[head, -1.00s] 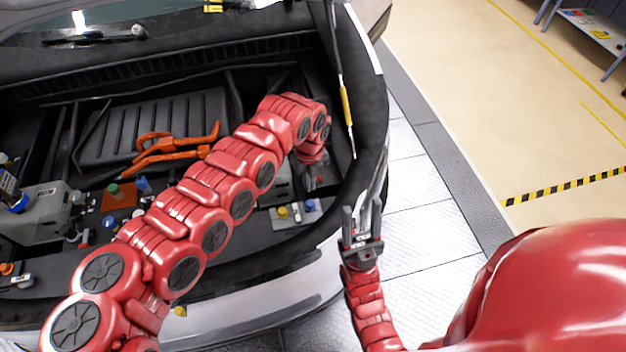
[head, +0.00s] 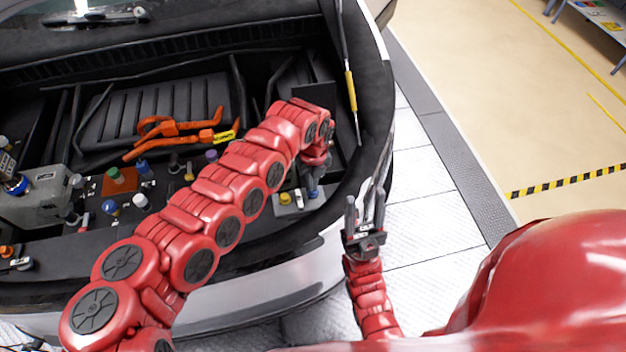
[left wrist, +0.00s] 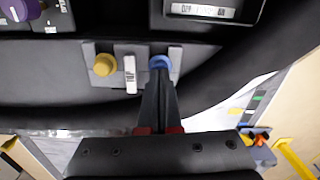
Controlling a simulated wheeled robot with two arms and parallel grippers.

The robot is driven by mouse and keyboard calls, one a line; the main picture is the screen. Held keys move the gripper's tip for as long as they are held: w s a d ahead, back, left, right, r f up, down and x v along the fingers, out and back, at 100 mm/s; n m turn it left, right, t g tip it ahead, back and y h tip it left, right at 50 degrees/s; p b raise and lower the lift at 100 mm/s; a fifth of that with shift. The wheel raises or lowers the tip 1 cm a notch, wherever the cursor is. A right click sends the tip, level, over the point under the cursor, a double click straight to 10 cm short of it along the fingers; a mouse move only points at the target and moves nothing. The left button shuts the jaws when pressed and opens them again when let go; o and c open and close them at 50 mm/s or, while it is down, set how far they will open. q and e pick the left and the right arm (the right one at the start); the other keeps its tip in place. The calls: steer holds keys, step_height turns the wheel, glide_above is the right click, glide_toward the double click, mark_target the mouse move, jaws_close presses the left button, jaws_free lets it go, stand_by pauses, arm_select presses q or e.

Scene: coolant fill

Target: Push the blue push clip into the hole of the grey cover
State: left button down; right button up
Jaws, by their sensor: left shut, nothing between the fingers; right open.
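The blue push clip (left wrist: 159,62) shows as a round blue head at the right end of the grey cover (left wrist: 88,78) in the left wrist view. My left gripper (left wrist: 160,72) is shut and empty, with its fingertips at the near edge of the blue head, seemingly touching it. The hole and the clip's shank are hidden, so I cannot tell how deep the clip sits. In the head view my left gripper (head: 314,191) is over the right end of the grey cover (head: 284,209). My right gripper (head: 365,207) is open and empty outside the car's edge.
A yellow knob (left wrist: 105,64) and a white piece (left wrist: 130,75) sit on the cover left of the clip. Orange cables (head: 175,140) and several coloured caps lie further left in the bay. The bay's dark rim curves close on the right.

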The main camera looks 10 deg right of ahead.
arm_select(q)
steer(key=shift+f+b, duration=0.3)
steer(key=shift+b, duration=0.1)
steer(key=shift+r+p, duration=0.5)
steer(key=shift+r, duration=1.05)
steer(key=shift+w+r, duration=0.1)
steer(key=shift+r, duration=0.3)
step_height(320, 180, up, 16)
steer(key=b, duration=0.5)
steer(key=shift+r, duration=0.15)
